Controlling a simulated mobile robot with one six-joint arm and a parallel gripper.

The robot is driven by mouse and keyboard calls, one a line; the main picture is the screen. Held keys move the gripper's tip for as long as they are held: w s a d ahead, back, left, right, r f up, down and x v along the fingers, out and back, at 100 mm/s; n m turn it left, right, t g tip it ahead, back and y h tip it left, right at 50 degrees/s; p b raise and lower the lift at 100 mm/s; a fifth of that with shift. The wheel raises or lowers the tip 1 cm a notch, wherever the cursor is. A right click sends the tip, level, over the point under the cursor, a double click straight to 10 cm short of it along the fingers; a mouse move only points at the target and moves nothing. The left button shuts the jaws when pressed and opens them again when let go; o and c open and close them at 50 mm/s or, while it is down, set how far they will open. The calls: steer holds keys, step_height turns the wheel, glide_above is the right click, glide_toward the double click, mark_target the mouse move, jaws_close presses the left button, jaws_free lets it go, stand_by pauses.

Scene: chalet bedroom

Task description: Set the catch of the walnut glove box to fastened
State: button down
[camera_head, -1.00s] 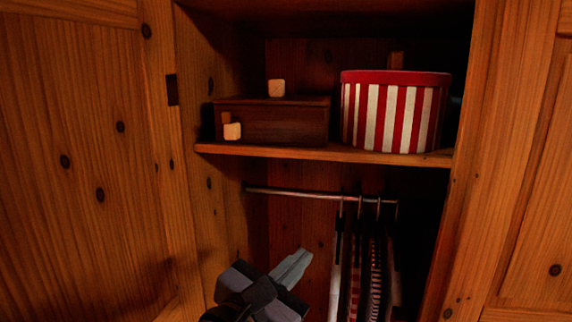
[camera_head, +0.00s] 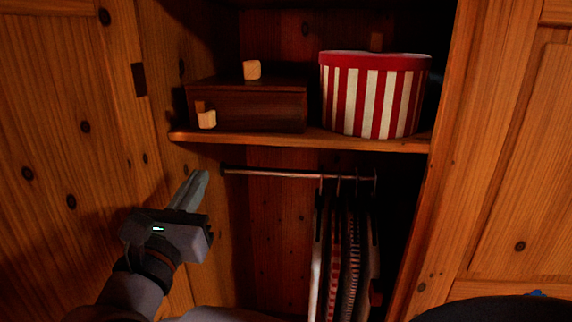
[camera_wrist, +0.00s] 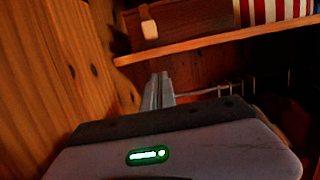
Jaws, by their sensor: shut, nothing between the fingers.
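The walnut glove box (camera_head: 255,108) is a dark brown box on the wardrobe shelf, at the left. A pale block-shaped catch (camera_head: 207,119) sits low on the left of its front face, and a pale knob (camera_head: 252,70) stands on its lid. The lid looks down. In the wrist view the box (camera_wrist: 190,27) is at the top, with the pale catch (camera_wrist: 149,29) at its left. My gripper (camera_head: 196,178) is shut and empty, below the shelf and left of the hanging rail, apart from the box. It also shows in the wrist view (camera_wrist: 160,77). I cannot tell the catch's setting.
A red-and-white striped round box (camera_head: 374,95) stands right of the glove box on the shelf (camera_head: 300,140). Below are a metal rail (camera_head: 290,174) and several hanging clothes (camera_head: 345,245). The wardrobe's left side is close to my gripper.

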mark_target(213, 136)
steer(key=w+r, duration=0.2)
steer(key=w+r+p, duration=0.1)
steer(key=w+r, duration=0.1)
steer(key=w, duration=0.1)
steer(key=shift+d+r, duration=0.1)
steer(key=shift+d, duration=0.1)
steer(key=shift+r, duration=0.45)
steer(key=shift+w, duration=0.1)
steer(key=shift+r+p, duration=0.1)
steer(key=shift+p, duration=0.35)
steer(key=shift+r+p, duration=0.15)
steer(key=shift+p, duration=0.25)
steer(key=shift+s+g+p, duration=0.25)
steer(key=shift+g+p, duration=0.05)
steer(key=shift+p, duration=0.1)
